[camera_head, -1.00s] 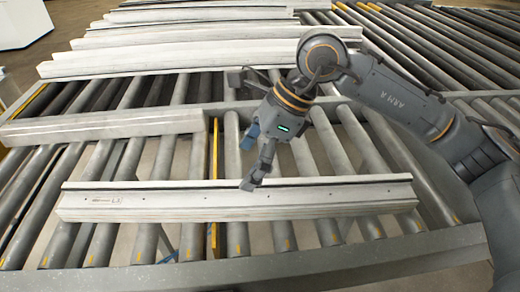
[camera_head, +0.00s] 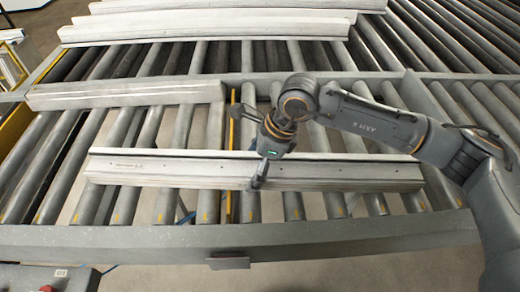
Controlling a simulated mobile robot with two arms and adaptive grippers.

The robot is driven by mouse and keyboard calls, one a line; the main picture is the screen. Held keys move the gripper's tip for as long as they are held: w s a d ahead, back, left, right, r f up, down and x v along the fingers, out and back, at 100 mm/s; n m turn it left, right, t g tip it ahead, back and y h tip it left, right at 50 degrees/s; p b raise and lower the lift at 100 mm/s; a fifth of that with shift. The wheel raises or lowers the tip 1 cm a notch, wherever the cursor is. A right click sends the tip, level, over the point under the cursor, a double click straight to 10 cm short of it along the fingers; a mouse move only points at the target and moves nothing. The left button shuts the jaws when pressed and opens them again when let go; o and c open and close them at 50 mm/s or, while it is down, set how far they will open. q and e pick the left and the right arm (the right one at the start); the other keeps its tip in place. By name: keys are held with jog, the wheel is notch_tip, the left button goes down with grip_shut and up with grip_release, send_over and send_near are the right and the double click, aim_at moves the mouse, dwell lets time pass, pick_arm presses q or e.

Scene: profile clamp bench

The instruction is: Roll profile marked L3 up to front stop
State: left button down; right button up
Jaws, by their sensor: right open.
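The white profile marked L3 (camera_head: 330,176) lies crosswise on the front rollers, its small marking near the left end of its face. My right gripper (camera_head: 258,174) is open, pointing down at the profile's middle; its fingertips overlap the profile's front face in the picture. Whether they touch it I cannot tell. The front rail (camera_head: 330,238) runs along the near end of the rollers, and a strip of bare rollers lies between it and the profile. I cannot make out a separate front stop. My left gripper is not in view.
Another pale profile (camera_head: 120,95) lies farther back at the left. Several long profiles (camera_head: 210,27) lie on the rear rollers. A yellow strip (camera_head: 232,140) stands between rollers near my gripper.

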jog(key=shift+a+f, duration=0.15)
jog(key=shift+f, duration=0.25)
jog(key=shift+c, duration=0.3)
jog(key=c, duration=1.8)
jog(key=shift+c, duration=0.2)
jog(key=shift+n+b, duration=0.5)
jog(key=shift+b, duration=0.05)
jog(key=o, duration=1.9)
